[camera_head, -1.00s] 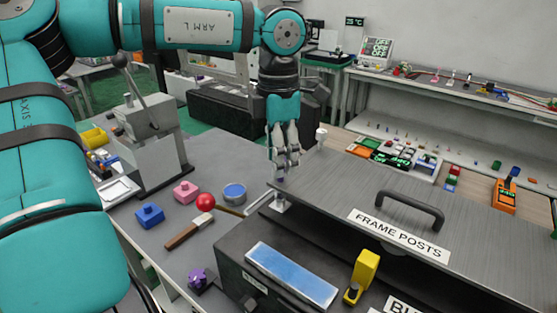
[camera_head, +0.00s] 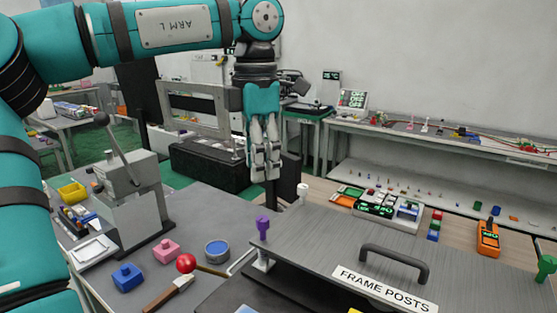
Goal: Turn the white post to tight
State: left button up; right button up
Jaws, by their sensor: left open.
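The white post (camera_head: 302,191) stands at the far left corner of the grey panel labelled FRAME POSTS (camera_head: 330,230). Its short cylindrical top shows clearly; I cannot make out any tight marking beside it. A purple post (camera_head: 262,226) stands upright at the panel's near left corner. My left gripper (camera_head: 265,174) points down, open and empty, above the purple post and to the left of the white post in the picture. It appears apart from both. My right gripper is not in view.
A black handle (camera_head: 396,259) rises from the panel, and a green post (camera_head: 546,266) stands at its right. On the table at left are a lever fixture (camera_head: 130,200), blue block (camera_head: 127,276), pink block (camera_head: 166,250), red ball (camera_head: 186,263) and round tin (camera_head: 217,250).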

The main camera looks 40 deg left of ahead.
aim_at(302, 189)
jog(key=k, duration=1.5)
